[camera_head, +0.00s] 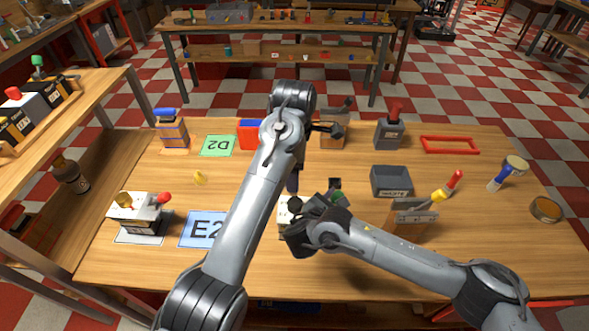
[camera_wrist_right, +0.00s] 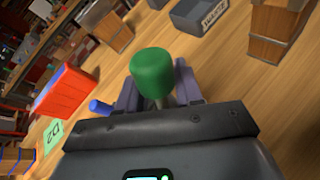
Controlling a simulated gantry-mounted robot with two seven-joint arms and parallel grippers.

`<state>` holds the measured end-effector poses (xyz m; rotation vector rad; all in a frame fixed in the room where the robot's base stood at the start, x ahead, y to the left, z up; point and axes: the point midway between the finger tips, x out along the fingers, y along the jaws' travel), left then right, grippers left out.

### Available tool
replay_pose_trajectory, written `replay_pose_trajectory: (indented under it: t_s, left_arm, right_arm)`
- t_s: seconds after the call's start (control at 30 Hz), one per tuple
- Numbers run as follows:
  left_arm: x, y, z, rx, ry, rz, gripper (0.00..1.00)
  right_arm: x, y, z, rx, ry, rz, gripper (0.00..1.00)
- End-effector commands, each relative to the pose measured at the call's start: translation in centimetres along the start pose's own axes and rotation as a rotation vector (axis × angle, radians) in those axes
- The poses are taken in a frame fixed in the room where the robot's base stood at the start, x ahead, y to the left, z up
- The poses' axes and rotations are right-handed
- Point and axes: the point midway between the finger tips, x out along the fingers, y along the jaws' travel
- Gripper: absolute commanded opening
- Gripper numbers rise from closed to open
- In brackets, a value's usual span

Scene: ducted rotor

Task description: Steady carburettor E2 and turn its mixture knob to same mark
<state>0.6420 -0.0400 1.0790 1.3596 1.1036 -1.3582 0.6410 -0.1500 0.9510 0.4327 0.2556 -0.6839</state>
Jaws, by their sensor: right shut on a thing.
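My right gripper (camera_head: 322,205) is at the table's middle, shut on the green-knobbed piece. In the right wrist view, the green knob (camera_wrist_right: 155,72) on a pale stem stands between my right gripper's purple fingers (camera_wrist_right: 158,98). In the head view, a pale unit (camera_head: 284,212) at the same place is largely hidden by my arms; I cannot read a label on it. A blue mat marked E2 (camera_head: 200,229) lies to its left, with no unit on its visible part. My left arm reaches over the middle; its fingertips are hidden, so I cannot tell their state.
A similar unit with a red knob (camera_head: 143,214) stands at the left on a mat. A green D2 mat (camera_head: 217,146) and red-blue box (camera_head: 249,133) lie behind. A grey bin (camera_head: 391,182) and wooden block with tools (camera_head: 408,220) stand right.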

Motion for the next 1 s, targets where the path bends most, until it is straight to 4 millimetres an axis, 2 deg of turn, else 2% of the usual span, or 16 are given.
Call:
replay_pose_trajectory:
  t_s: [0.4,0.43,0.6,0.87,1.0]
  left_arm:
    - [0.00,0.00,0.01,0.000,0.000,0.000,0.69]
    - [0.00,0.00,0.01,0.000,0.000,0.000,0.69]
    - [0.00,0.01,0.01,0.000,0.000,0.000,0.69]
    - [0.00,0.01,0.01,0.000,0.000,0.000,0.69]
    - [0.00,0.01,0.01,0.000,0.000,0.000,0.69]
  right_arm:
    - [-0.01,0.01,0.00,0.000,0.000,0.000,0.00]
    - [-0.01,0.01,0.00,0.000,0.000,0.000,0.40]
    - [-0.01,0.01,0.00,0.000,0.000,0.000,0.65]
    - [-0.03,0.01,-0.01,0.000,0.000,0.000,0.65]
    - [-0.68,0.03,-0.09,0.000,0.001,0.002,0.65]
